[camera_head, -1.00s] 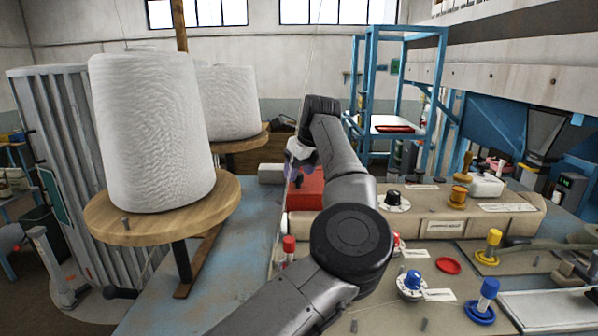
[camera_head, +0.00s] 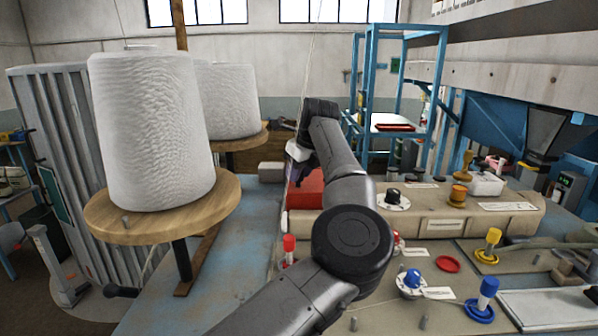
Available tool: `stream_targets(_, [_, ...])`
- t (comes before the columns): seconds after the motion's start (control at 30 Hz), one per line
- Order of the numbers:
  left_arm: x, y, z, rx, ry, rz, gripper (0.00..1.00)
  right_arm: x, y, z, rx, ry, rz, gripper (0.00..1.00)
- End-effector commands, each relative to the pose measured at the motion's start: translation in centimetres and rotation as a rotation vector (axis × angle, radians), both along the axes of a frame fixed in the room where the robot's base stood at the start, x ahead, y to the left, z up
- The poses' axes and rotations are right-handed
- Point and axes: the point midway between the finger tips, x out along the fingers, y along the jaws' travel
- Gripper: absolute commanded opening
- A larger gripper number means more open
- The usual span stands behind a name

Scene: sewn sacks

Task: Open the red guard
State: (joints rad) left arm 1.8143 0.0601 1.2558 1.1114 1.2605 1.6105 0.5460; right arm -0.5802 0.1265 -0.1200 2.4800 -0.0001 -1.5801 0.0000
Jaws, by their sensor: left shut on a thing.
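The red guard (camera_head: 306,190) is a red box-like cover at the back left of the beige machine, partly hidden behind my left arm. My left gripper (camera_head: 297,172) is at the guard's upper left edge, below my wrist. Its fingers are small and dark here, and it is shut on the guard's edge, though the contact itself is mostly hidden. My right gripper is out of view.
Two large white thread cones (camera_head: 152,130) stand on round wooden discs (camera_head: 165,212) at the left.

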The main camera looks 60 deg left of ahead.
Motion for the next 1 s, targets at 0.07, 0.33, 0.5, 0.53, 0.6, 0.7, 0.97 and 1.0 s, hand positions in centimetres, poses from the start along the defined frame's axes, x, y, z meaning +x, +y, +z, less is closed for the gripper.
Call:
stream_targets(0.07, [0.0,0.0,0.0,0.0,0.0,0.001,0.01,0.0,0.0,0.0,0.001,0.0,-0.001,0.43])
stream_targets(0.33, [0.0,0.0,0.3,0.004,0.008,0.001,0.0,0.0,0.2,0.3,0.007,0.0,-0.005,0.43])
stream_targets(0.5, [0.3,-0.2,1.3,0.036,0.059,0.0,0.0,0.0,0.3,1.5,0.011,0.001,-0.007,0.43])
stream_targets(0.53, [0.4,-0.3,1.5,0.044,0.075,-0.001,0.0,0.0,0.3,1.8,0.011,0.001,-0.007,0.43])
stream_targets(0.6, [0.7,-0.4,2.1,0.067,0.115,-0.002,0.0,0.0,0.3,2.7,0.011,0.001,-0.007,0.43])
stream_targets(0.7, [1.2,-0.7,3.0,0.106,0.18,-0.002,0.0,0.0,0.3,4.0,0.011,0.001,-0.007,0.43])
stream_targets(0.97, [2.5,-1.5,4.9,0.204,0.346,-0.001,0.0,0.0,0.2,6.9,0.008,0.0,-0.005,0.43])
stream_targets(1.0, [2.7,-1.6,5.1,0.218,0.367,-0.001,0.0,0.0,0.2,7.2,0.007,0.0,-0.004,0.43])
